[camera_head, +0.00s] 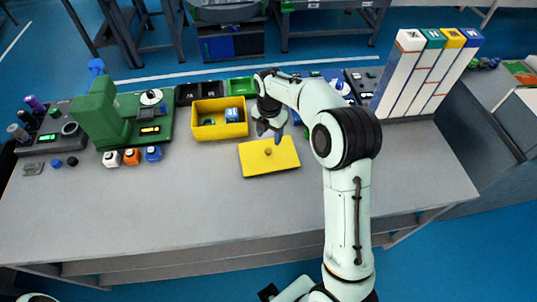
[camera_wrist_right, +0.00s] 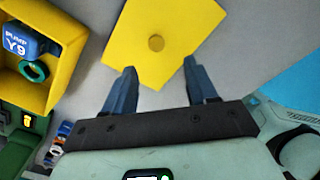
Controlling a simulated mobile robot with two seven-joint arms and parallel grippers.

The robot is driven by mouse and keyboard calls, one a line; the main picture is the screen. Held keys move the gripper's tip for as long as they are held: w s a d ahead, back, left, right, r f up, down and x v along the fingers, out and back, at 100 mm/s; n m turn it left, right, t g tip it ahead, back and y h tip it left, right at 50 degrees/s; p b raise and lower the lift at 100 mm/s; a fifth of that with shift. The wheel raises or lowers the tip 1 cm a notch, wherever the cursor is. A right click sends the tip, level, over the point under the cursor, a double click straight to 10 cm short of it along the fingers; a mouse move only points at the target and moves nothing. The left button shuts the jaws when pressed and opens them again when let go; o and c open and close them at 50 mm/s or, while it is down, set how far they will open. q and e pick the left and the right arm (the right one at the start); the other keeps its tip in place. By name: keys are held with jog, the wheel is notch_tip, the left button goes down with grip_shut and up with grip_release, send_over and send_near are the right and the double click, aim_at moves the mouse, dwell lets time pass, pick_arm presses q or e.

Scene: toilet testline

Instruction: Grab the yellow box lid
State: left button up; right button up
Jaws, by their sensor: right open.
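The yellow box lid (camera_head: 272,160) lies flat on the grey table, to the right of and in front of the yellow box. It has a small round knob in its middle. In the right wrist view the lid (camera_wrist_right: 178,25) and its knob are just beyond the fingertips. My right gripper (camera_head: 270,132) is at the lid's far edge, above it. In the wrist view the right gripper (camera_wrist_right: 160,78) is open, with two blue fingers apart and nothing between them. My left gripper is not in view.
The open yellow box (camera_head: 219,132) holds a blue pump part (camera_wrist_right: 25,38) and a green ring. A green machine (camera_head: 105,115) stands left of it, with small bottles in front. Slanted white dispensers (camera_head: 415,75) stand at the right. The table front (camera_head: 200,215) is clear.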

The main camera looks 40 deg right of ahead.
aim_at(268, 150)
jog(key=f, duration=0.8)
jog(key=shift+w+f, duration=0.25)
jog(key=shift+w, duration=0.1)
grip_shut()
